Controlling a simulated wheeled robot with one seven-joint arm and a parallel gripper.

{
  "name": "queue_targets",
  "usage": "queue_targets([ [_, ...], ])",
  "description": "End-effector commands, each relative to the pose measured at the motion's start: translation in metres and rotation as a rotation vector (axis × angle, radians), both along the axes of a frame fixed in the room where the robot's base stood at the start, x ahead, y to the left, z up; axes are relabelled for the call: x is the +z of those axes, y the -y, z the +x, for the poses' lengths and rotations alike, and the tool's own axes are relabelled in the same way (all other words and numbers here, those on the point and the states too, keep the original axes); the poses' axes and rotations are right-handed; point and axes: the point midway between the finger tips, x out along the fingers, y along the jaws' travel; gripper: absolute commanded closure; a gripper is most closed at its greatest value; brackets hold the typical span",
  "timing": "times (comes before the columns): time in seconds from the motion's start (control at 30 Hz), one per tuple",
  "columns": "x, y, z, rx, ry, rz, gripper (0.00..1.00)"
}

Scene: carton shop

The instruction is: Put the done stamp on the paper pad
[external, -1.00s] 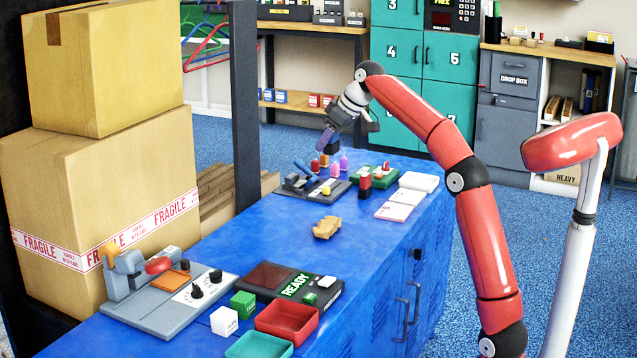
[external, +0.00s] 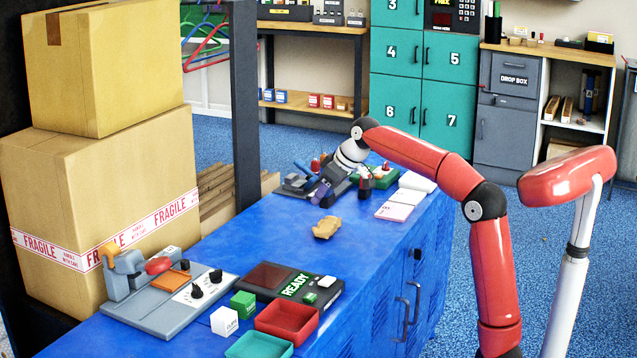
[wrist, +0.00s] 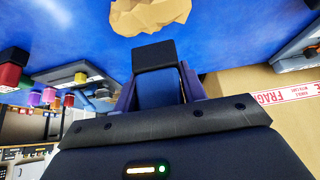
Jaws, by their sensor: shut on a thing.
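My gripper (external: 320,194) is low over the far half of the blue cabinet top, tilted, its tip toward the lower left. In the wrist view its purple fingers (wrist: 157,84) are shut on a dark block (wrist: 154,54) with a blue part below it. No label shows on it, so I cannot tell whether it is the done stamp. A pale pad with pinkish sheets (external: 394,211) lies to the right of my gripper, near the cabinet edge, in front of a thick white pad (external: 417,182). A red-topped black stamp-like piece (external: 366,184) stands between gripper and pads.
A tan lump (external: 326,228) lies just in front of my gripper; it also shows in the wrist view (wrist: 150,14). A dark tray (external: 296,184) and a green tray (external: 375,179) are close by. The READY device (external: 293,286) and red tray (external: 288,322) stand nearer.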

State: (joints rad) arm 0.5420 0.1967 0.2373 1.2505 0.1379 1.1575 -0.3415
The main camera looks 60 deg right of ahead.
Motion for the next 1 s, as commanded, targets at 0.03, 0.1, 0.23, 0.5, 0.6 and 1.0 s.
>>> queue_targets([
  [0.03, -0.003, 0.0, 0.0, 0.0, 0.0, 0.0, 0.81],
  [0.1, -0.012, 0.0, 0.0, 0.001, -0.002, 0.001, 0.81],
  [0.23, -0.031, 0.0, 0.0, 0.001, -0.001, -0.001, 0.81],
  [0.5, -0.04, 0.0, 0.0, 0.0, 0.001, -0.001, 0.81],
  [0.6, -0.04, 0.0, 0.0, 0.001, 0.001, -0.001, 0.81],
  [1.0, -0.043, 0.0, 0.0, 0.001, 0.0, -0.001, 0.37],
])
